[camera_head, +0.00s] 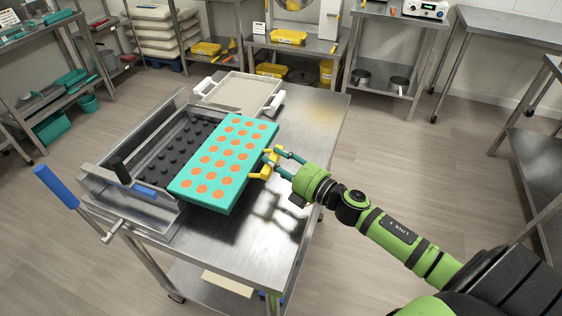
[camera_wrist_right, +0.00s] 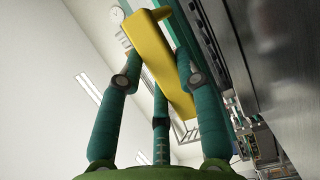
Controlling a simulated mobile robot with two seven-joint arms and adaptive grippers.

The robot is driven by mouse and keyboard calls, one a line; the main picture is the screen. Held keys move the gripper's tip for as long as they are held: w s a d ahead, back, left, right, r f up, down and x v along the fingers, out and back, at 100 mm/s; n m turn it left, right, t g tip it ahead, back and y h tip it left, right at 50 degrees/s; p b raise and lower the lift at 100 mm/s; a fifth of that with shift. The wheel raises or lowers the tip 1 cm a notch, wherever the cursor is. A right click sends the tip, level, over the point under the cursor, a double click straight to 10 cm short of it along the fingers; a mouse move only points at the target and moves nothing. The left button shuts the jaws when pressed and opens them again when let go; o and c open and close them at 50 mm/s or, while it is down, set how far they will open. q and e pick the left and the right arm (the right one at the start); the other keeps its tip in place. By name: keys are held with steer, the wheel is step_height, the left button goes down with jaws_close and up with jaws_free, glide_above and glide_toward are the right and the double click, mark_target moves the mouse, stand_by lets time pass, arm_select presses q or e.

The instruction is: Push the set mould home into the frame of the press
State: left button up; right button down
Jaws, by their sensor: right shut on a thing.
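The mould (camera_head: 222,167) is a teal block with rows of orange round fills on top. Its left part lies over the near right side of the grey metal press frame (camera_head: 131,200), and its right part sticks out over the table. The press has a bed of black pegs (camera_head: 178,152) left of the mould. My right gripper (camera_head: 272,162) is at the mould's right side, shut on the yellow handle (camera_head: 264,168). The yellow handle also fills the middle of the right wrist view (camera_wrist_right: 165,65), between the teal fingers. My left gripper is not in view.
The press stands on a steel table (camera_head: 310,125). A blue-handled lever (camera_head: 56,187) sticks out at the press's left. A pale tray with white handles (camera_head: 239,93) lies behind the mould. The table right of the gripper is clear.

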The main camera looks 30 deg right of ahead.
glide_toward(223, 152)
steer(key=shift+w+d+r, duration=0.3)
steer(key=shift+w+r, duration=0.05)
steer(key=shift+w, duration=0.2)
steer(key=shift+w+d+r, duration=0.3)
steer(key=shift+w, duration=0.3)
steer(key=shift+w+d+r, duration=0.35)
steer(key=shift+w, duration=0.2)
steer(key=shift+w+a, duration=1.35)
steer(key=shift+w, duration=0.2)
steer(key=shift+w+a, duration=1.3)
steer(key=shift+w, duration=0.25)
steer(key=c, duration=0.8)
jaws_free()
steer(key=shift+s+f, duration=0.1)
